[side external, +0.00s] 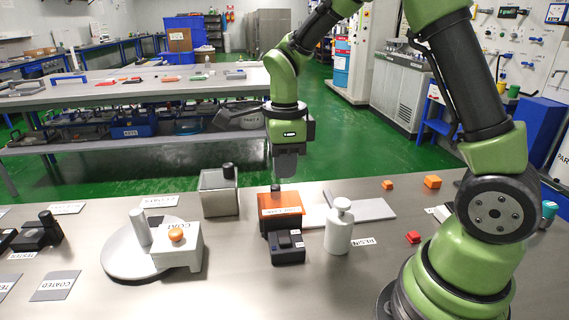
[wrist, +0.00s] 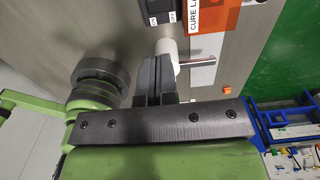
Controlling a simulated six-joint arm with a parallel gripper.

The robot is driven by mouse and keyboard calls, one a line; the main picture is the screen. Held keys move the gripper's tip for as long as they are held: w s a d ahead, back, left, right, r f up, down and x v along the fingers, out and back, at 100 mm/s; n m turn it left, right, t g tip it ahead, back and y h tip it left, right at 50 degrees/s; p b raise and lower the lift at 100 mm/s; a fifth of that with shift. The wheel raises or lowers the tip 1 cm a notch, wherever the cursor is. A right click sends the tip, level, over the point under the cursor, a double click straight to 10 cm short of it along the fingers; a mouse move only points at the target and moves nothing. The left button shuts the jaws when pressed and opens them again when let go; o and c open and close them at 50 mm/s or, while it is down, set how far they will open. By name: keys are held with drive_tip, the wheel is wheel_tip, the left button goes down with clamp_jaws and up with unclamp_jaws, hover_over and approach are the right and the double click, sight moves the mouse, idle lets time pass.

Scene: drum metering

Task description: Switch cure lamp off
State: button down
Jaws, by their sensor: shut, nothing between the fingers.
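The cure lamp (side external: 281,207) is an orange-topped box with a white label, on the middle of the table. It also shows at the top of the wrist view (wrist: 228,20). A black switch box (side external: 288,248) sits right in front of it; part of it shows in the wrist view (wrist: 160,10). The switch's position and whether the lamp is lit cannot be made out. My gripper (side external: 277,187) points down above or behind the lamp in the side view. Its dark fingers (wrist: 152,62) are together and empty in the wrist view.
A white bottle (side external: 339,232) stands close to the right of the switch box. A metal container (side external: 219,196) is behind left. A white box with an orange button (side external: 178,250) stands by a round plate (side external: 125,262). Small orange blocks (side external: 432,182) lie right.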

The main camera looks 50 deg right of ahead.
approach(284, 235)
drive_tip(key=f, duration=0.5)
drive_tip(key=s+a+f, duration=0.1)
drive_tip(key=f, duration=0.1)
drive_tip(key=shift+f, duration=0.25)
idle(0.5)
drive_tip(key=shift+f, duration=0.2)
idle(0.4)
drive_tip(key=shift+w+d+r, duration=0.25)
drive_tip(key=shift+w+d, duration=0.25)
drive_tip(key=shift+d, duration=0.05)
drive_tip(key=shift+r, duration=0.1)
